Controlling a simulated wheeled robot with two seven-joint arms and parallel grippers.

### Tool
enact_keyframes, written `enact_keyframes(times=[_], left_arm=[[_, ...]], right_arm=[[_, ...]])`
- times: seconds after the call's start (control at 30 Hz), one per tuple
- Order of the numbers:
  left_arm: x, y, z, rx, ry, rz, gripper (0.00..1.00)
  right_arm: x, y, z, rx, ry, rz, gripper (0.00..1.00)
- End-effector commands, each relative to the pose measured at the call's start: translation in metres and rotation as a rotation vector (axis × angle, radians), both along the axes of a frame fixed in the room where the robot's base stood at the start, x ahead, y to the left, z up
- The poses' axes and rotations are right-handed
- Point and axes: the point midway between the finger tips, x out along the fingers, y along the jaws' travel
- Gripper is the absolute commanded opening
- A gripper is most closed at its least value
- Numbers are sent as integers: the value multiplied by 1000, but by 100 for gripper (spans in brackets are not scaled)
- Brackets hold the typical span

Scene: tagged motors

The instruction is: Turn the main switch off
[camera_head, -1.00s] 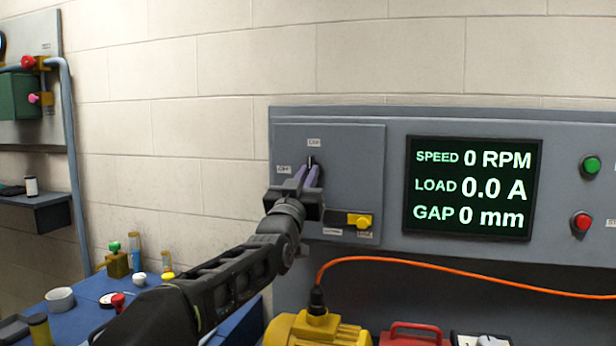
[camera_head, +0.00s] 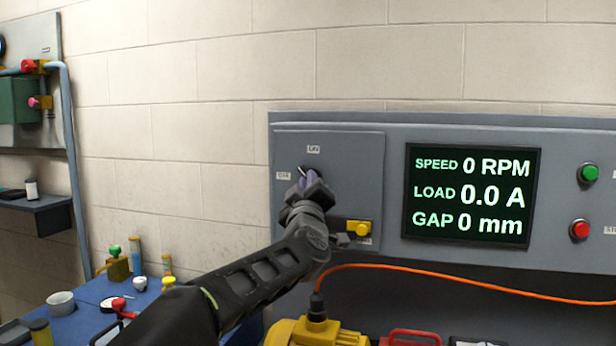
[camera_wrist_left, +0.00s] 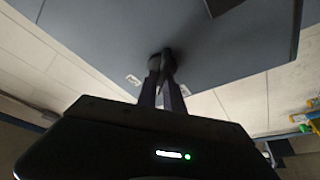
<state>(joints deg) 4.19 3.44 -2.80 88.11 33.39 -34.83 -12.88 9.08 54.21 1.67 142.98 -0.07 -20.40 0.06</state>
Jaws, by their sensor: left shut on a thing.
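The main switch (camera_head: 302,169) is a small black handle on the grey panel (camera_head: 362,150), left of the screen. Its tip leans up and left, between the ON label (camera_head: 313,149) and the OFF label (camera_head: 284,176). My left gripper (camera_head: 309,180) is shut on the handle, with its wrist rolled, and hides most of the switch. In the left wrist view the fingers (camera_wrist_left: 165,70) close together at a dark knob against the panel. My right gripper is not in view.
The screen (camera_head: 471,192), green button (camera_head: 588,173) and red button (camera_head: 580,230) lie further right. An orange cable (camera_head: 430,269) runs below. A blue table (camera_head: 80,325) with small items stands lower left.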

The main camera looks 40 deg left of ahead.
Motion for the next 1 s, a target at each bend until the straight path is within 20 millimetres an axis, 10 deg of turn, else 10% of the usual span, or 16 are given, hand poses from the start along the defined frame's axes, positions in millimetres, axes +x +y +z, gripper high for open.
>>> enact_keyframes(times=[1.0], left_arm=[[0,0,3,-777,-273,2,0]], right_arm=[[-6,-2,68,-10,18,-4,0]])
